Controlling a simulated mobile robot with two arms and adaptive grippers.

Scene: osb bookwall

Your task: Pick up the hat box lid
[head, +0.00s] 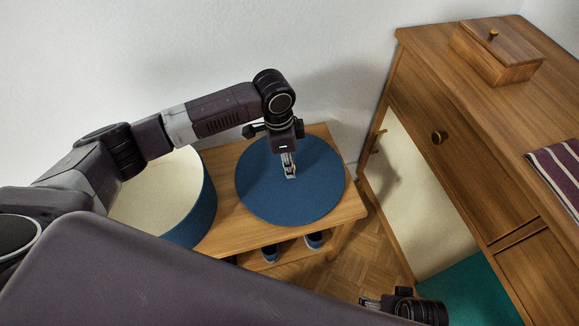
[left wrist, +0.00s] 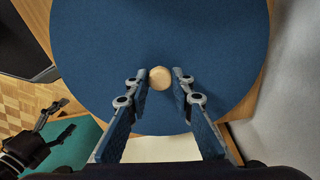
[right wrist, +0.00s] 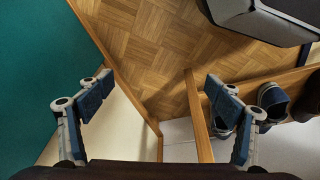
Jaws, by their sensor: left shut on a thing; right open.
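The hat box lid (head: 262,195) is a round blue disc over the right part of a wooden bench. It fills much of the left wrist view (left wrist: 100,60), with a pale round knob (left wrist: 160,78) at its middle. My left gripper (head: 290,173) points down at the lid's centre and is shut on the knob, one finger on each side. I cannot tell whether the lid touches the bench. The open hat box (head: 203,212), blue outside and cream inside, stands left of the lid, partly hidden by my left arm. My right gripper (head: 366,302) is open and empty, low in front of the bench.
The wooden bench (head: 347,208) stands against a white wall, with blue shoes (head: 314,240) beneath it. A wooden cabinet (head: 420,95) rises close on the right, bearing a small wooden box (head: 495,58) and a striped cloth (head: 560,170). Parquet floor (right wrist: 165,50) shows between bench and cabinet.

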